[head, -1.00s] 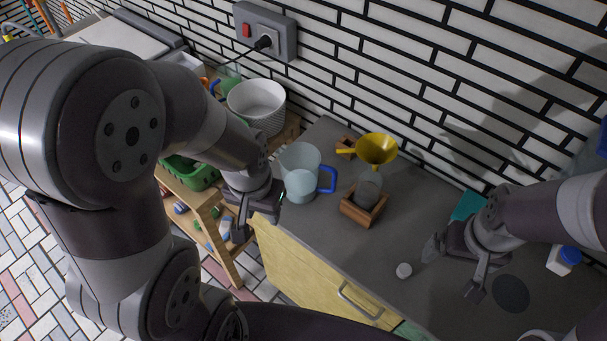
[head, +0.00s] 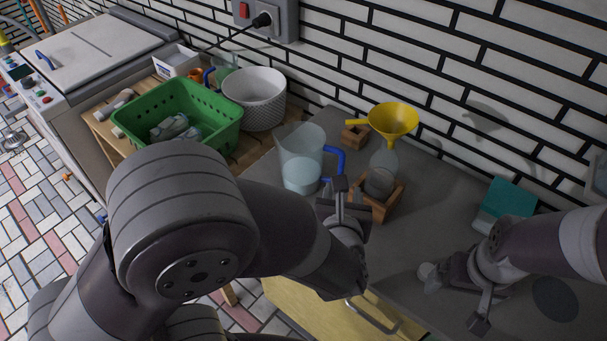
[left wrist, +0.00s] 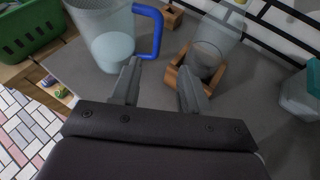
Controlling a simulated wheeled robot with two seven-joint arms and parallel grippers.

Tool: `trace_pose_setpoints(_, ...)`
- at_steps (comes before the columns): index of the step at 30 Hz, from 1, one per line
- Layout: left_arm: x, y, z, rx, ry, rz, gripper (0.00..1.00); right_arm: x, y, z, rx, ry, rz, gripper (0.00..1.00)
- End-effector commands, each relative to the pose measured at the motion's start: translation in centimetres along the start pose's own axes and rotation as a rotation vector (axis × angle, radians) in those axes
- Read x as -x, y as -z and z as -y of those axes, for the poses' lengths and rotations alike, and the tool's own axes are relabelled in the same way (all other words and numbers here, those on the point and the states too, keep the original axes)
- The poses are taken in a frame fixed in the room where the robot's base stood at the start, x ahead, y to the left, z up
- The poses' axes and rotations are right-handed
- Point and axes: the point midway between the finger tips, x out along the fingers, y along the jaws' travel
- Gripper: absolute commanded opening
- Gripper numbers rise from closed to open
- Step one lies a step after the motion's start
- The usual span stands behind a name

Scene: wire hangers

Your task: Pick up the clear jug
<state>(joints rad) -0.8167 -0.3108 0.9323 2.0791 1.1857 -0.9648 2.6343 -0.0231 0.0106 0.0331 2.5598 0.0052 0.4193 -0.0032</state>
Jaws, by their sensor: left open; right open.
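The clear jug (head: 300,155) has a blue handle and stands upright on the grey counter, with pale liquid or a pale lower part inside. It also shows in the left wrist view (left wrist: 108,38) at the upper left, its blue handle turned to the right. My left gripper (left wrist: 160,75) is open and empty. Its left finger is close to the lower end of the handle; I cannot tell whether they touch. In the head view my left gripper is just right of the jug and hides part of the counter. My right gripper (head: 455,295) is open over the counter at the right.
A clear bottle with a yellow funnel (head: 392,122) stands in a wooden holder (head: 392,198) close to my left gripper. A green basket (head: 225,140) and a white round basket (head: 255,98) stand left of the jug. A teal-topped box (head: 510,200) is at the right.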

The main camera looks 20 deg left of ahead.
Motion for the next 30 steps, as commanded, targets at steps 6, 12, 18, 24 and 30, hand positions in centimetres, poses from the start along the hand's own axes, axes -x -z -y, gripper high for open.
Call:
trace_pose_setpoints(6,-3.9,0.0,-0.2,0.058,-0.006,0.001,0.45,-0.1,0.0,0.0,0.0,0.0,0.001,1.0)
trace_pose_setpoints(12,-7.2,0.0,-0.1,0.055,-0.001,0.001,0.45,0.0,0.0,0.0,0.0,0.0,0.001,1.0)
trace_pose_setpoints(18,-10.4,-0.2,-0.7,0.053,-0.003,-0.001,0.45,0.9,0.1,0.0,0.0,0.0,0.001,1.0)
trace_pose_setpoints(24,-12.7,-0.1,-0.6,0.052,0.002,0.0,0.45,0.9,0.1,0.0,0.0,0.0,0.001,1.0)
trace_pose_setpoints(30,-12.7,-0.1,-0.5,0.052,0.002,0.001,0.39,0.9,0.1,0.0,0.0,0.0,0.001,1.0)
